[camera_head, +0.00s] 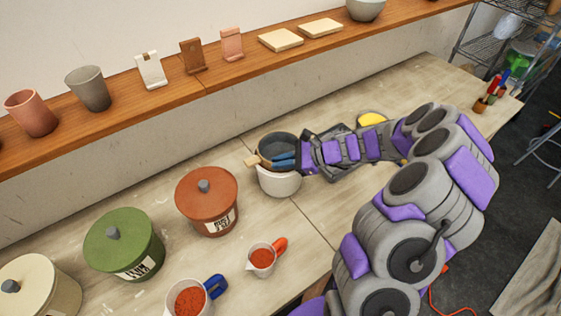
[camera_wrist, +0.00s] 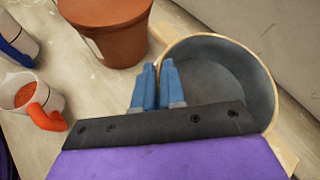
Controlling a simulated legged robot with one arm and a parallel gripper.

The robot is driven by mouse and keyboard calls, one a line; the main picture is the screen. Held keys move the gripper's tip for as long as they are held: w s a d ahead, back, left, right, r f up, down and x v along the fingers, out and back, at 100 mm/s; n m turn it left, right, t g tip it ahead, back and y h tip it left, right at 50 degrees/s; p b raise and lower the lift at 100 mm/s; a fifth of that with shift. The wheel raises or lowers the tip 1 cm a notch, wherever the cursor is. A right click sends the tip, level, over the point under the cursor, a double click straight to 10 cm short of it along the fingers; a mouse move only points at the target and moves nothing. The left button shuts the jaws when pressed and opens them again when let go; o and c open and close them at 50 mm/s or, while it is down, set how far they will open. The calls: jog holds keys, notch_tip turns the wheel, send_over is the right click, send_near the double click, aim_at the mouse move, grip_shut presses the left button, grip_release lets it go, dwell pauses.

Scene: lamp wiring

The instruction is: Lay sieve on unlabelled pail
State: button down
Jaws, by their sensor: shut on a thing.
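The sieve (camera_head: 279,142) is a round dark mesh with a thin wooden rim and a wooden tab on its left. It sits at the mouth of a white pail (camera_head: 279,183) with no label showing; I cannot tell whether it rests fully on the rim. In the wrist view the sieve (camera_wrist: 230,75) fills the upper right and hides the pail. My gripper (camera_head: 277,162) has blue fingers, which reach over the sieve's near side. In the wrist view the fingers of my gripper (camera_wrist: 158,86) are close together at the sieve's left edge, shut on it.
Lidded pails with labels, orange (camera_head: 206,199) and green (camera_head: 124,243), and a cream pail (camera_head: 40,290) stand to the left. Cups of red powder (camera_head: 262,259) (camera_head: 189,299) stand in front. A shelf (camera_head: 200,79) runs along the wall.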

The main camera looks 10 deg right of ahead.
jog(key=shift+a+f, duration=0.15)
jog(key=shift+f, duration=0.3)
jog(key=c, duration=1.1)
grip_release()
jog(key=shift+c, duration=0.2)
